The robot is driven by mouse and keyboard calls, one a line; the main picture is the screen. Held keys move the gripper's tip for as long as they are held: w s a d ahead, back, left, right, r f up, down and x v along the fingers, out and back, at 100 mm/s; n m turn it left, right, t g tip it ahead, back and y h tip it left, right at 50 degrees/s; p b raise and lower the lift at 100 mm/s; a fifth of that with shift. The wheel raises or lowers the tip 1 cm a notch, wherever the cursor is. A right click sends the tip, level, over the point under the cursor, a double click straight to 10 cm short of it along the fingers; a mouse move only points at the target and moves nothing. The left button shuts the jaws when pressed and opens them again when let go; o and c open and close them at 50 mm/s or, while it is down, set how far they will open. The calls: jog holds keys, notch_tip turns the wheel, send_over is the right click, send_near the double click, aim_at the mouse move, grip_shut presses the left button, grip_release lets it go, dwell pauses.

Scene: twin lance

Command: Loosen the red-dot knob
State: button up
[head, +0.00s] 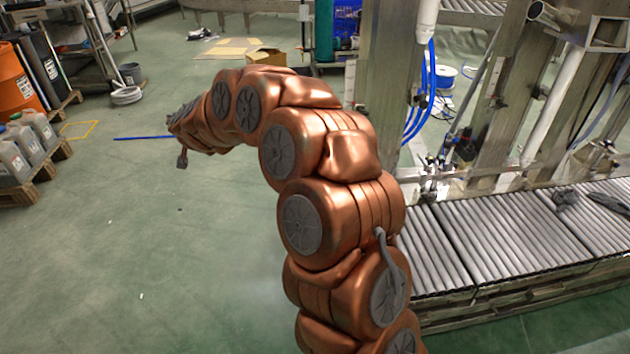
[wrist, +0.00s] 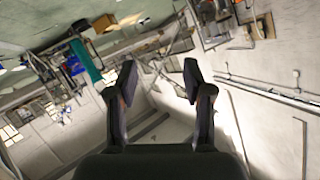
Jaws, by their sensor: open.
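My gripper (wrist: 158,82) shows in the wrist view with its two dark fingers spread apart and nothing between them. In the head view my copper-coloured arm arches up and away to the left, and its far end hangs over open floor, well away from the machine. The fingers are too small to make out clearly there. I cannot make out a knob with a red dot in either view. A cluster of small fittings (head: 432,172) sits on the steel frame beside the roller conveyor, too small to tell apart.
A roller conveyor (head: 500,240) and steel posts (head: 385,80) stand at the right. Blue hoses (head: 428,95) hang by the posts. An orange drum (head: 18,80) and grey canisters (head: 25,140) on pallets stand at the left. The green floor (head: 150,250) at left is mostly clear.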

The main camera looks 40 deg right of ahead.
jog(key=w+d+f+m+h+b, duration=0.4)
jog(key=d+f+h+b, duration=0.15)
jog(key=d+f, duration=0.55)
jog(key=s+d+f+m+g+h+b, duration=0.35)
jog(key=s+d+f+g+h, duration=0.2)
jog(key=d+f, duration=0.4)
jog(key=s+d+f+m+g+h+b, duration=0.3)
jog(key=s+d+f+g+h+b, duration=0.25)
jog(key=d+f, duration=0.35)
jog(key=shift+w+d+r+b, duration=0.1)
jog(key=shift+d+r+b, duration=0.2)
jog(key=shift+d, duration=1.05)
jog(key=shift+w+d+r+b, duration=0.15)
jog(key=shift+d+r, duration=0.1)
jog(key=shift+d, duration=1.05)
jog(key=shift+s+d+r+b, duration=0.1)
jog(key=shift+d+r+b, duration=0.2)
jog(key=shift+d, duration=1.05)
grip_shut()
